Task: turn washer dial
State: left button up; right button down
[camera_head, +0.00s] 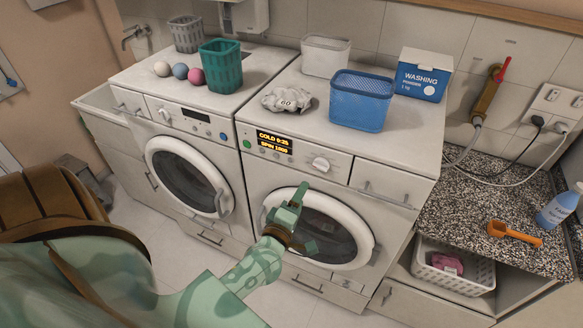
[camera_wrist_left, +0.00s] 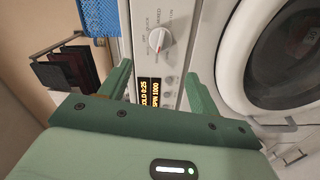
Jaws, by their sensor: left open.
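The right-hand washer (camera_head: 300,190) has a round white dial (camera_head: 321,164) at the right of its control panel. Its lit display (camera_head: 274,142) reads "COLD 0:25" and "SPIN 1000". In the left wrist view the dial (camera_wrist_left: 158,39) carries a red mark and lies beyond the fingertips; the display (camera_wrist_left: 150,93) shows between the fingers. My green left gripper (camera_head: 306,217) is open and empty in front of the washer's upper door area, below the dial and apart from it. It also shows in the left wrist view (camera_wrist_left: 160,78). My right gripper is not in view.
A second washer (camera_head: 185,150) stands to the left. On top are a blue basket (camera_head: 361,101), a green basket (camera_head: 221,66), a grey cloth (camera_head: 287,100) and a washing box (camera_head: 423,75). The granite counter (camera_head: 480,200) is at the right. The panel front around the dial is clear.

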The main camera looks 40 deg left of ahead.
pick_arm(q)
jog(key=shift+v, duration=2.35)
